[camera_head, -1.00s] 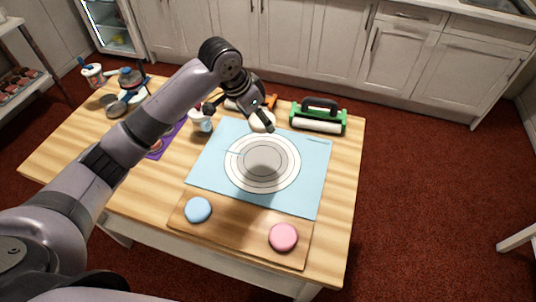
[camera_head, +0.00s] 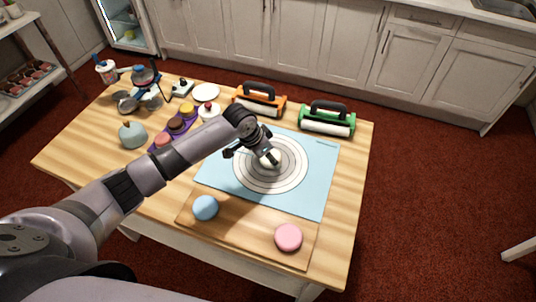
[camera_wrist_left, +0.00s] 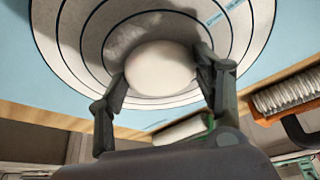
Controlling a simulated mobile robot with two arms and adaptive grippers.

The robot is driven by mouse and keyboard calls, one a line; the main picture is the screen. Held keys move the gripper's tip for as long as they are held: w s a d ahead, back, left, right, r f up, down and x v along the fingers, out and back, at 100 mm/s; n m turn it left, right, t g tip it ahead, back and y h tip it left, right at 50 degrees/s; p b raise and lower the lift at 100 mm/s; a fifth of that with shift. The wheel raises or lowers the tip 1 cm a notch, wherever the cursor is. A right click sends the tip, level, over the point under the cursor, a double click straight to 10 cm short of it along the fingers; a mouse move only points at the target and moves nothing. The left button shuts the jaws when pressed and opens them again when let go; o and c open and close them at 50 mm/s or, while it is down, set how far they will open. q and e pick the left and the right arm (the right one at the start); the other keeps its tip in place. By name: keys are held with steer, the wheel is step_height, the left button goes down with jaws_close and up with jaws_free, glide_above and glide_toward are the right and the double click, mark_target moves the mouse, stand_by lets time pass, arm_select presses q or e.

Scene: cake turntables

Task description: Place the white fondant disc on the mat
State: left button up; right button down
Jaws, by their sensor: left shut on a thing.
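The white fondant disc (camera_head: 270,159) is between the fingers of my left gripper (camera_head: 258,155), over the ringed circles of the light blue mat (camera_head: 313,186). In the left wrist view my left gripper (camera_wrist_left: 160,90) is shut on the white disc (camera_wrist_left: 160,68), one finger on each side, with the mat's rings (camera_wrist_left: 72,35) behind it. I cannot tell whether the disc touches the mat. My right gripper is not in view.
A wooden board (camera_head: 240,232) in front of the mat holds a blue disc (camera_head: 205,207) and a pink disc (camera_head: 288,238). Green (camera_head: 327,118) and orange (camera_head: 259,99) rollers stand behind. A purple tray (camera_head: 176,129) with small round items lies left of the mat.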

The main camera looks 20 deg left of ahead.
arm_select(q)
steer(key=o, duration=1.4)
steer(key=shift+f, duration=0.1)
steer(key=shift+c, duration=0.2)
steer(key=v, duration=1.2)
steer(key=shift+b, duration=0.3)
